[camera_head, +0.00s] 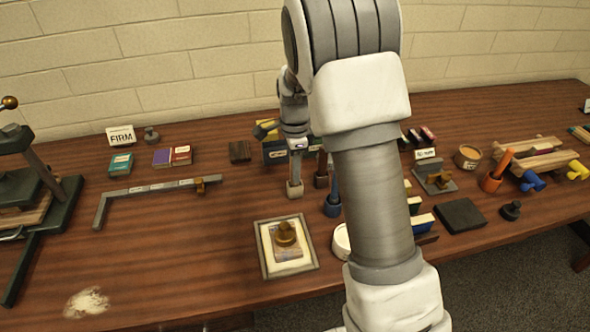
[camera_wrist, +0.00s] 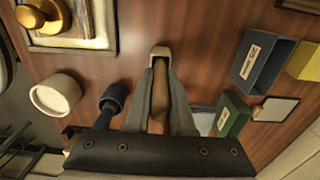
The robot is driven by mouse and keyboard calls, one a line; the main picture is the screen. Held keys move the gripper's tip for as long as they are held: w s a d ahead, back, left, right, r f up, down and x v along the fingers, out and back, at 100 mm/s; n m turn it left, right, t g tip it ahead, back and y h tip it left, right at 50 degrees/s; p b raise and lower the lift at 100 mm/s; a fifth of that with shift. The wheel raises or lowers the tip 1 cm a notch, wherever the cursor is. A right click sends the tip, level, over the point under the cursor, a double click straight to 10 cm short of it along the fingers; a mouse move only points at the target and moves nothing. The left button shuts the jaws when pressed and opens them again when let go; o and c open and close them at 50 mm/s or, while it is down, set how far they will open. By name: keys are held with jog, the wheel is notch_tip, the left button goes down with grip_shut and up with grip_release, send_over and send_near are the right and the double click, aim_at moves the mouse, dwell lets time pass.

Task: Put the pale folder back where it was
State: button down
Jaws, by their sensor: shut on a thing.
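My gripper (camera_wrist: 160,62) is shut on a slim tan piece (camera_wrist: 158,92), which I take to be the pale folder. It shows between the fingers in the wrist view, and its far end is hard to make out. In the head view my gripper (camera_head: 294,168) points down at the middle of the table, over or at a small pale block-like holder (camera_head: 295,189). I cannot tell whether the folder's end is inside that holder. The folder is not distinct in the head view.
A framed tray (camera_head: 263,272) with a brass-knobbed piece lies in front. A white round dish (camera_wrist: 55,94) and blue (camera_wrist: 246,58) and green (camera_wrist: 231,122) boxes are near.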

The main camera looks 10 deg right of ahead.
jog(key=shift+f, duration=0.1)
jog(key=c, duration=1.2)
grip_release()
jog(key=shift+f, duration=0.1)
jog(key=shift+c, duration=0.2)
jog(key=o, duration=0.5)
jog(key=shift+c, duration=0.2)
notch_tip(320, 180, up, 12)
jog(key=shift+r+p, duration=0.2)
jog(key=shift+p, duration=0.45)
jog(key=s+r+n+t, duration=0.2)
jog(key=s+r+n, duration=0.2)
jog(key=s+n, duration=0.5)
jog(key=s+r+n+t, duration=0.3)
jog(key=s+n, duration=0.6)
jog(key=s, duration=0.9)
jog(key=shift+r+t, duration=0.3)
jog(key=shift+r, duration=0.65)
